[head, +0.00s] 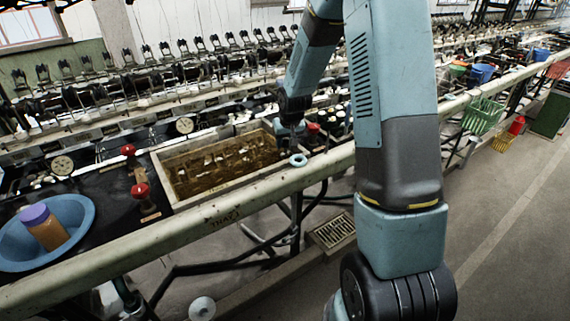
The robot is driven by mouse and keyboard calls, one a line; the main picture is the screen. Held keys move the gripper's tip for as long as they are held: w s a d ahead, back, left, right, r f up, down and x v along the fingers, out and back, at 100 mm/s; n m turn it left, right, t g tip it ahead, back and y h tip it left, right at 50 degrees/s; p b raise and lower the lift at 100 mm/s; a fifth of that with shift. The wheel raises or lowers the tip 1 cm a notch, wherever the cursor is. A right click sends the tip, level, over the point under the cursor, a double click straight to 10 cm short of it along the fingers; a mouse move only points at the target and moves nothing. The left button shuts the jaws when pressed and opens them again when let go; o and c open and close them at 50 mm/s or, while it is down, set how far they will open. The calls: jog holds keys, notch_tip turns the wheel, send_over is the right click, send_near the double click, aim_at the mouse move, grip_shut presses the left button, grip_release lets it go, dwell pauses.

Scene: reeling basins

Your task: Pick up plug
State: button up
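My arm reaches from the right over the row of basins. My gripper (291,127) is small, dark and pointed down at the right end of a basin (163,177) of brown water; its fingers are too small and dark to read. A small teal ring-shaped piece (298,160) sits just below my gripper in the picture, by the basin's front right corner and the rail. It may be the plug, but I cannot tell. I cannot tell whether my gripper touches anything.
A long pale rail (235,204) runs along the front of the basins. A blue bowl (75,212) with a purple-lidded jar (46,228) stands at the left. Red knobs (140,190) stand beside the basin.

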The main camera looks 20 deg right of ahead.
jog(key=c, duration=0.5)
jog(key=shift+r, duration=0.1)
